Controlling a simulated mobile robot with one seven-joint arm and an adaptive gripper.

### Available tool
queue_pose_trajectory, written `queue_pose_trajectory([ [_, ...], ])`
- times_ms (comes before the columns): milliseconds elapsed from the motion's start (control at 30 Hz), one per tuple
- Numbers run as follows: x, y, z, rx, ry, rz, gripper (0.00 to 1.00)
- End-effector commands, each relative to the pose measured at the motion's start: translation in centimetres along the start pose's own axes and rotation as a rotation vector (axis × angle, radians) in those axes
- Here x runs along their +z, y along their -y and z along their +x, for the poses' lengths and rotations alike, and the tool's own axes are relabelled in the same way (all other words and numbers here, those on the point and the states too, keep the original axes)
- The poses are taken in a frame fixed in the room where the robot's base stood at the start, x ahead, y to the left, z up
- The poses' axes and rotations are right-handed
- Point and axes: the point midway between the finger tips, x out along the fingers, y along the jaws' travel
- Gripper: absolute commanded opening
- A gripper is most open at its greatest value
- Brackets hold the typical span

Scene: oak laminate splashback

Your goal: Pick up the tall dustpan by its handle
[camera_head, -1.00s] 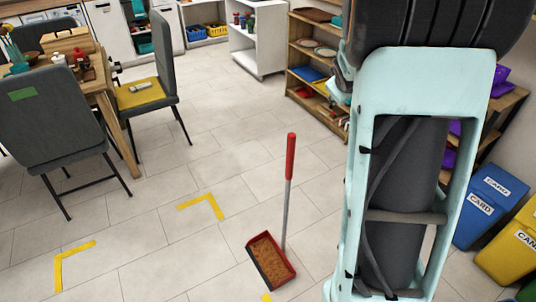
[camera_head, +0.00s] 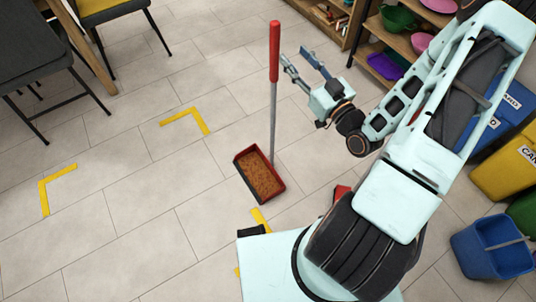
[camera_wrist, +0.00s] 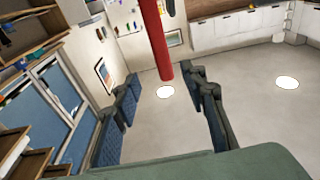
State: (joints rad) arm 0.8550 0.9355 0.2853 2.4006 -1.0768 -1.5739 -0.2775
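The tall dustpan stands on the floor with its red handle (camera_head: 274,52) upright on a grey pole. Its red and black pan (camera_head: 258,173) has a brown inside. My gripper (camera_head: 294,55) is open and empty, just right of the handle in the head view, at about the height of the handle's lower part. In the wrist view the red handle (camera_wrist: 155,38) hangs down from the top edge, lined up with the gap between my open fingers (camera_wrist: 166,88). It appears beyond the fingertips; contact does not show.
Yellow floor corner marks (camera_head: 188,119) lie left of the pan. Grey chairs (camera_head: 35,55) stand at the upper left. Shelves with bowls (camera_head: 400,17) and blue and yellow bins (camera_head: 508,165) line the right.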

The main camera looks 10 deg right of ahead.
Motion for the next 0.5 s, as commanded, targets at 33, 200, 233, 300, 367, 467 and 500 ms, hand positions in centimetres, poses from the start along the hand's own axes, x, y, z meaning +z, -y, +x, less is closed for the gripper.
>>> queue_pose_trajectory([
  [33, -0.2, 0.1, -0.1, 0.004, -0.018, 0.013, 0.39],
  [200, -0.7, 0.3, 2.1, 0.001, -0.034, 0.016, 0.39],
  [233, -0.7, 0.3, 2.6, 0.001, -0.033, 0.016, 0.39],
  [300, -0.7, 0.2, 3.7, 0.002, -0.032, 0.015, 0.39],
  [367, -0.7, 0.2, 4.5, 0.002, -0.031, 0.016, 0.39],
  [467, -0.7, 0.1, 5.2, 0.004, -0.030, 0.015, 0.39],
  [500, -0.7, 0.1, 5.5, 0.005, -0.030, 0.015, 0.39],
])
